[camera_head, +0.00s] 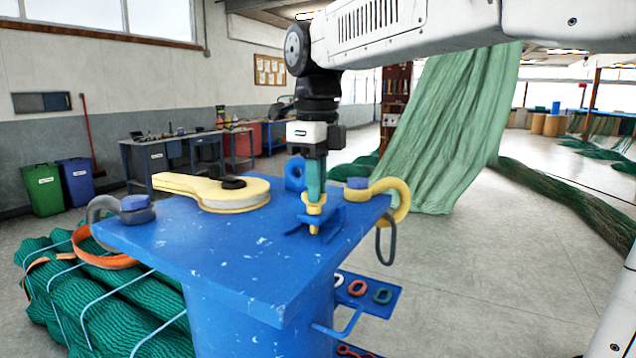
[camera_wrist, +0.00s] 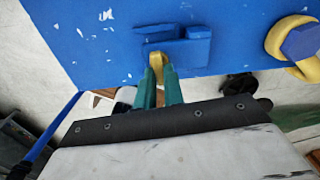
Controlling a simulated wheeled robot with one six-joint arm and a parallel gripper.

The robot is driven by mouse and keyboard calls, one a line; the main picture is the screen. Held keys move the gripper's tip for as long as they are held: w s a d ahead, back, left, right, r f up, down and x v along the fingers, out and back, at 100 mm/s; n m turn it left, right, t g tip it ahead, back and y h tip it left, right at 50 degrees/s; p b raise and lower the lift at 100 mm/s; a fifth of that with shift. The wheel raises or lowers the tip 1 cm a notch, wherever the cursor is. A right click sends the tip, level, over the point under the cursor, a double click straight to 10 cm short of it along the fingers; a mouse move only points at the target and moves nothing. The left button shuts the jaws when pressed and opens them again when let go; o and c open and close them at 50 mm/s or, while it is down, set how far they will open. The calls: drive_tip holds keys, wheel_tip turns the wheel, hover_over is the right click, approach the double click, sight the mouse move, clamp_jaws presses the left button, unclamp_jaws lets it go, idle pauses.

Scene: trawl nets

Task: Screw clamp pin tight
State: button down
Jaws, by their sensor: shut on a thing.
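My gripper (camera_head: 315,188) points straight down over the blue bench top. Its teal fingers are shut on the yellow clamp pin (camera_head: 313,208). The pin stands upright, with its lower end at the blue clamp (camera_head: 331,217) on the bench top. In the wrist view the yellow pin (camera_wrist: 156,61) shows between the teal fingertips (camera_wrist: 158,80), against the blue clamp (camera_wrist: 185,47). The fingers cover part of the pin, and I cannot tell how deep it sits in the clamp.
The blue bench (camera_head: 215,245) also bears a yellow block (camera_head: 225,193), a grey shackle (camera_head: 128,208) at the left and a yellow shackle (camera_head: 398,197) close right of my gripper. A blue eye bracket (camera_head: 295,172) stands behind. Green netting (camera_head: 110,305) lies at left.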

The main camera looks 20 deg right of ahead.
drive_tip(key=shift+r+m, duration=0.1)
drive_tip(key=shift+m, duration=0.5)
drive_tip(key=c, duration=1.5)
unclamp_jaws()
wheel_tip(320, 180, up, 8)
drive_tip(key=shift+f, duration=0.2)
drive_tip(key=s+d+f+n+t, duration=0.1)
drive_tip(key=s+d+f+n, duration=0.2)
drive_tip(key=s+f+n, duration=1.8)
wheel_tip(320, 180, down, 3)
drive_tip(key=n, duration=0.7)
drive_tip(key=shift+s+n, duration=0.2)
drive_tip(key=shift+n, duration=0.2)
